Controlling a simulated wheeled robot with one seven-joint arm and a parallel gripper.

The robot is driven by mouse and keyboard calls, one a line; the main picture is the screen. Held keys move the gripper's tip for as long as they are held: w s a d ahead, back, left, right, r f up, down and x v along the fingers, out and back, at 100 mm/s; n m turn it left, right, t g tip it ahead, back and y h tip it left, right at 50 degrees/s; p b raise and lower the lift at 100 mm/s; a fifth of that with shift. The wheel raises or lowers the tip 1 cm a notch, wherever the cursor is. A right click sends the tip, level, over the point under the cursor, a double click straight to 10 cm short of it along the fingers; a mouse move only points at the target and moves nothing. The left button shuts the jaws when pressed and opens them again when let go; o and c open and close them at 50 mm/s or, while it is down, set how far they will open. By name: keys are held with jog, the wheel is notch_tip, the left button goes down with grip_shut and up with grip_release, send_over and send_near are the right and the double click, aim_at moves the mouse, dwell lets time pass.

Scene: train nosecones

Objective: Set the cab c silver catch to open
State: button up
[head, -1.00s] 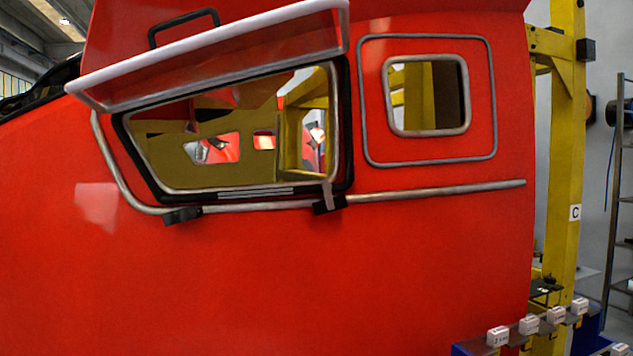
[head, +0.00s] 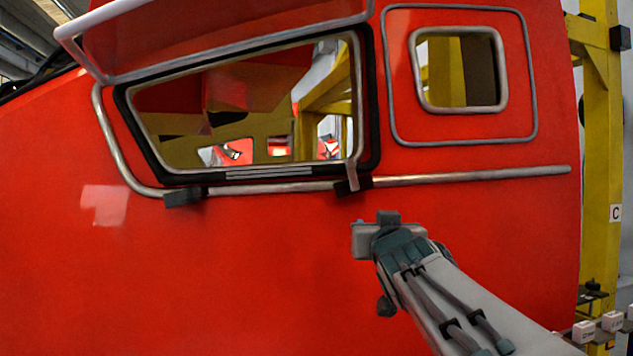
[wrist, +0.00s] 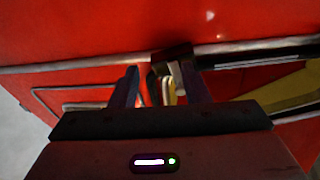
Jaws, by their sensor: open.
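The silver catch (head: 352,174) is a short pale metal bar at the lower right corner of cab C's big window. It points roughly downward, close to a black block (head: 353,184) on the silver rail. My gripper (head: 372,232) is in front of the red wall, just below the catch in the head view; its fingers are hard to make out there. In the wrist view, my gripper (wrist: 160,78) is open, and the catch (wrist: 172,78) appears between its dark fingertips, nearer the right one. I cannot tell whether they touch it.
A white-edged flap (head: 225,45) sticks out above the big window. The silver rail (head: 460,178) runs along the red wall (head: 220,280). A small framed window (head: 459,70) is at right. A yellow post (head: 602,150) marked C stands beyond.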

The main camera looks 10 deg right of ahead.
aim_at(352, 163)
notch_tip(352, 163, up, 8)
jog(key=w+a+n+t+y+b, duration=0.1)
jog(key=a+n+t+y+b, duration=0.1)
jog(key=t+y, duration=0.15)
jog(key=shift+h, duration=0.35)
jog(key=p+x, duration=0.3)
jog(key=x, duration=0.9)
jog(key=shift+w+d+f+p, duration=0.1)
jog(key=shift+w+d+p, duration=0.1)
jog(key=shift+p, duration=0.2)
jog(key=shift+w, duration=0.6)
grip_shut()
